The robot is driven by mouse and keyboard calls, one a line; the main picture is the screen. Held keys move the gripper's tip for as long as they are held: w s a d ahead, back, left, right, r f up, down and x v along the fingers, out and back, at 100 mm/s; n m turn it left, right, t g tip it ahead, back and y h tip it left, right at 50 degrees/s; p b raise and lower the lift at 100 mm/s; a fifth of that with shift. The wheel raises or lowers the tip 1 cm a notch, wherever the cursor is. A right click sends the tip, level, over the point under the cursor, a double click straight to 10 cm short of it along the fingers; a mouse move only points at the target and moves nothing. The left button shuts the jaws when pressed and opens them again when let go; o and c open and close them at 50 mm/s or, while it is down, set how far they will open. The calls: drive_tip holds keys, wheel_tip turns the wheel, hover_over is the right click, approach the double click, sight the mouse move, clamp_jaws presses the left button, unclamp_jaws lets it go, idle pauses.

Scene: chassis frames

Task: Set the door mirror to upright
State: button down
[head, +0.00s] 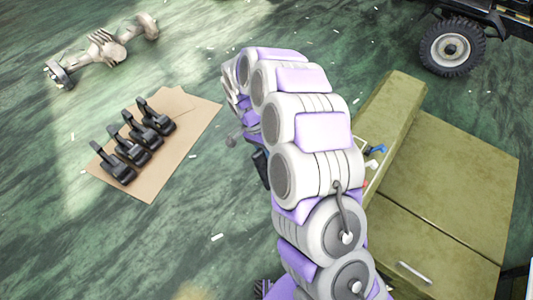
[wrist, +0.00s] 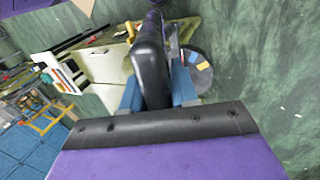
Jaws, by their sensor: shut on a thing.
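In the wrist view, my gripper (wrist: 157,93) has its blue fingers shut on a long black rounded piece, which looks like the door mirror (wrist: 149,60) seen nearly edge-on. The mirror runs up the picture between the fingers, with one finger against each side. Its lower end is hidden behind the dark edge of my wrist. I cannot tell from this view whether it is upright in the room. In the head view my arm covers the middle, and the gripper and the mirror cannot be made out clearly.
Several black parts (head: 128,153) stand on a cardboard sheet (head: 190,124) on the green floor at left. A pale axle (head: 105,47) lies at the upper left. An olive cabinet (head: 445,185) stands at right, with a wheeled vehicle (head: 450,47) beyond. The floor between cardboard and arm is mostly clear.

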drive_tip(key=shift+d, duration=0.1)
idle(0.3)
drive_tip(key=shift+s+d+r+t+y+b, duration=0.35)
drive_tip(key=shift+s+d+t+y+b, duration=0.35)
drive_tip(key=shift+d+y, duration=0.1)
drive_tip(key=shift+s+d+r+t+y+b, duration=0.15)
drive_tip(key=shift+s+d+t+y+b, duration=0.4)
drive_tip(key=shift+s+d+t+y, duration=0.35)
drive_tip(key=c, duration=1)
unclamp_jaws()
drive_tip(key=shift+d, duration=0.15)
drive_tip(key=shift+o, duration=0.2)
wheel_tip(320, 180, up, 17)
drive_tip(key=p, duration=0.1)
drive_tip(key=shift+r+p, duration=0.15)
drive_tip(key=shift+p, duration=0.2)
